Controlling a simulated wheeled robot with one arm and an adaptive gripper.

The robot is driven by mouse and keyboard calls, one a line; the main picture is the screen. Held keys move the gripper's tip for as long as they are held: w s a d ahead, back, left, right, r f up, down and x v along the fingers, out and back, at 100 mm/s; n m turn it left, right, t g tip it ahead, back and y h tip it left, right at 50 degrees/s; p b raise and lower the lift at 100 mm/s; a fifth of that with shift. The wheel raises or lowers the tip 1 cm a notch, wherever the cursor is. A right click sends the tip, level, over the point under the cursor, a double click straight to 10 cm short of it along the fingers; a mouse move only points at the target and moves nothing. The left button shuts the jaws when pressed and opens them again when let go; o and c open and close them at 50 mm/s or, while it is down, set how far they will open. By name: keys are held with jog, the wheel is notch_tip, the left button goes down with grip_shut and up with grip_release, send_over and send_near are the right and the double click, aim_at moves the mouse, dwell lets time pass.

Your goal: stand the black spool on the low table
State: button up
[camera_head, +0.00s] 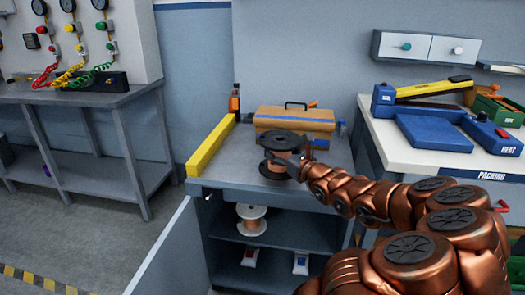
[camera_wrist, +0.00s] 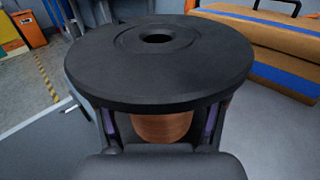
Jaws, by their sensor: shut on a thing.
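The black spool (camera_head: 280,140) has black round flanges and copper-coloured winding. It is upright over the grey top of the low table (camera_head: 222,172), near its front edge. I cannot tell whether its bottom flange touches the top. My gripper (camera_head: 298,163) comes from the right and is shut on the spool. In the wrist view the spool's upper flange (camera_wrist: 160,55) fills the middle, and my gripper's fingers (camera_wrist: 160,128) sit on both sides of the copper winding below it. The lower flange is hidden there.
A tan toolbox (camera_head: 293,122) stands behind the spool, and a yellow bar (camera_head: 211,146) lies along the left edge. A white-flanged spool (camera_head: 251,219) is on the shelf below. An open door (camera_head: 170,255) juts out at left. The packing bench (camera_head: 440,152) stands at right.

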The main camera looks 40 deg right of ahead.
jog(key=w+d, duration=0.1)
jog(key=w, duration=0.2)
jog(key=w+d+f, duration=0.1)
jog(key=w, duration=0.3)
jog(key=w+d+b, duration=0.1)
jog(key=w, duration=0.3)
jog(key=shift+d+f, duration=0.25)
jog(key=shift+d, duration=0.05)
jog(key=shift+f+b, duration=0.5)
jog(key=shift+f, duration=1.05)
jog(key=o, duration=1.8)
jog(key=shift+f, duration=0.1)
